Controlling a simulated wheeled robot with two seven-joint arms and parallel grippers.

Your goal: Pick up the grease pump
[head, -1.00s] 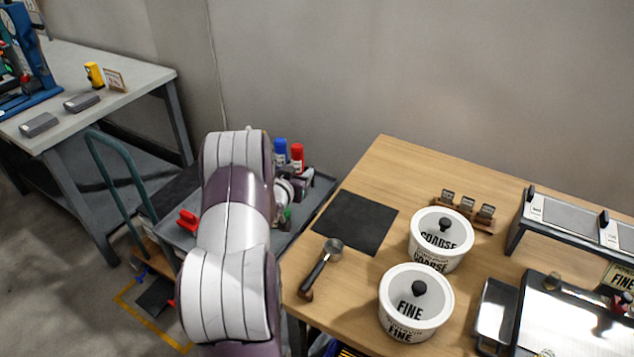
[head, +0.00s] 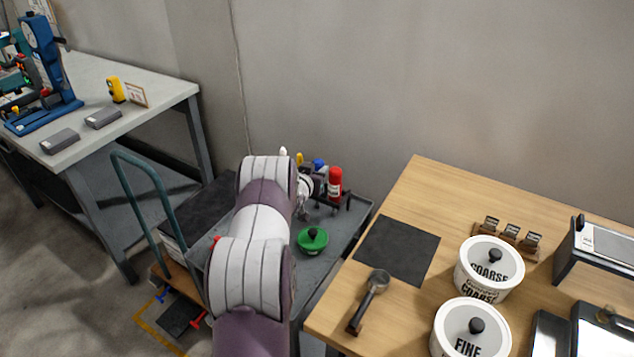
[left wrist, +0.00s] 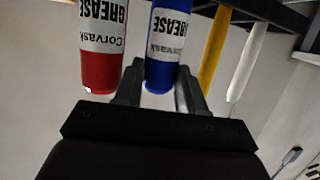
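Two tubes labelled GREASE stand in a dark rack on the grey cart: a red one (head: 335,183) and a blue one (head: 318,164). No other grease pump is clear to me. In the left wrist view the red tube (left wrist: 102,45) is at the left and the blue tube (left wrist: 167,45) is in the middle. My left gripper (left wrist: 160,72) is open, its fingers apart with the blue tube showing between them; I cannot tell if they touch it. In the head view my left arm hides part of the cart and the fingertips are not clear. My right gripper is not in view.
Yellow (left wrist: 214,50) and white (left wrist: 247,60) handles stand beside the blue tube. The wooden table (head: 400,190) with a black mat (head: 397,250) and portafilter (head: 368,300) is close on the right.

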